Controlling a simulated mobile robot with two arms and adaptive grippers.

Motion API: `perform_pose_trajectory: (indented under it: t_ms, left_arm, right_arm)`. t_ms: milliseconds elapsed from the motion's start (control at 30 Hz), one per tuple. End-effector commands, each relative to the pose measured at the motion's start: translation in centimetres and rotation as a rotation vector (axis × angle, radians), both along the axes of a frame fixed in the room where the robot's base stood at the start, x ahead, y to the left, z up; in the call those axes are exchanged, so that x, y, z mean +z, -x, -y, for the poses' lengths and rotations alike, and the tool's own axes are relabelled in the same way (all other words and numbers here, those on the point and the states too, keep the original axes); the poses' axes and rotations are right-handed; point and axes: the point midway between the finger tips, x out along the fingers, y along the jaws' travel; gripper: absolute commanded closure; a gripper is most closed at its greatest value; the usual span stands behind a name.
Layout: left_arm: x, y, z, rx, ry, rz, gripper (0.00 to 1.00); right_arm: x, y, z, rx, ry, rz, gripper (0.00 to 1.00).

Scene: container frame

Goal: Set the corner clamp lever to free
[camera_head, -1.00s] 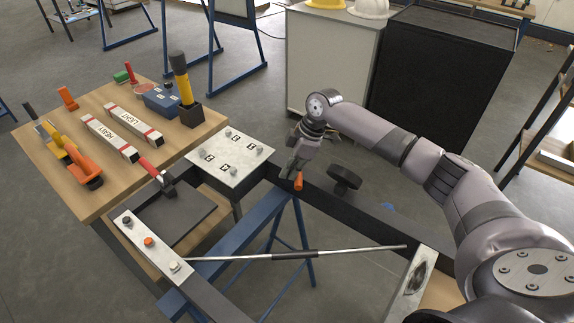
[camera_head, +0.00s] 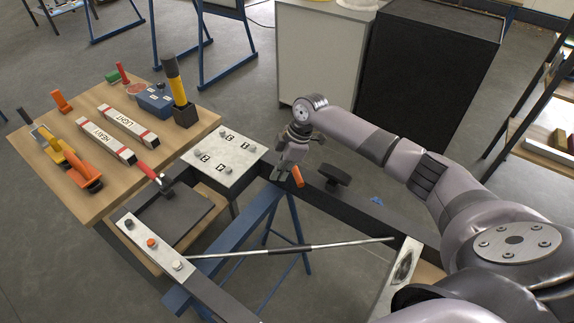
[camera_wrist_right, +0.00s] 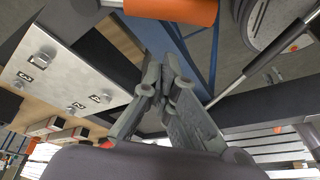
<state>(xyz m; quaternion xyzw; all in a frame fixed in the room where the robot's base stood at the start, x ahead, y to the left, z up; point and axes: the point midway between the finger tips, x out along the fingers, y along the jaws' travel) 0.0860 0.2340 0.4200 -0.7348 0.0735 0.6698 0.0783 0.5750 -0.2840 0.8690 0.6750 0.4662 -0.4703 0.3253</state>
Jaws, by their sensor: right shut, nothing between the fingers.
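The orange lever handle (camera_head: 298,177) is at the far corner of the dark frame (camera_head: 355,207), beside my right gripper. It slants down to the right. The clamp body under it is mostly hidden by my gripper. My right gripper (camera_head: 280,173) points down just left of the handle, its fingers shut and empty. In the right wrist view the closed fingertips (camera_wrist_right: 164,78) are below the orange handle (camera_wrist_right: 185,10), with a visible gap in the picture. I cannot tell whether any finger part touches the lever. My left gripper is not in view.
A pale plate (camera_head: 222,160) with several knobs lies left of the corner. A red-handled clamp (camera_head: 148,172) stands farther left. A thin rod (camera_head: 280,249) crosses the frame's opening. A wooden table (camera_head: 60,185) holds tools.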

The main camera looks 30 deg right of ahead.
Motion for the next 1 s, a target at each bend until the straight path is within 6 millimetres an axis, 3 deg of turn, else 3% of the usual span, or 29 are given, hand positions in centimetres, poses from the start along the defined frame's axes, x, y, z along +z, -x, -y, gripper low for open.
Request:
perform_pose_trajectory:
  t_ms: [33,100,300,500,633,900,1000]
  left_arm:
    - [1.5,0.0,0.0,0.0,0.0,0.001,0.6]
    - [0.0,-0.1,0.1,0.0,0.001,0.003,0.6]
    - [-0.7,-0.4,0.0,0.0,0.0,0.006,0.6]
    - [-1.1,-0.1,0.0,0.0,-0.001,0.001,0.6]
    - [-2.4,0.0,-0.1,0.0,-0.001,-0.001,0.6]
    - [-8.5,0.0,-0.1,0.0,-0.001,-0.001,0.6]
    - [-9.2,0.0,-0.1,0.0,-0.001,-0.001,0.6]
  right_arm:
    - [1.1,0.1,-1.0,0.0,-0.002,0.0,1.0]
    - [2.1,0.1,0.3,-0.002,0.002,0.006,1.0]
    - [6.3,0.5,1.7,-0.001,0.0,0.004,1.0]
    - [8.9,0.8,2.5,-0.001,-0.001,0.001,1.0]
    - [9.0,0.7,2.7,0.008,-0.001,0.002,1.0]
    - [8.7,0.3,2.3,0.087,-0.002,0.005,1.0]
    - [9.1,0.3,2.2,0.107,-0.002,0.003,1.0]
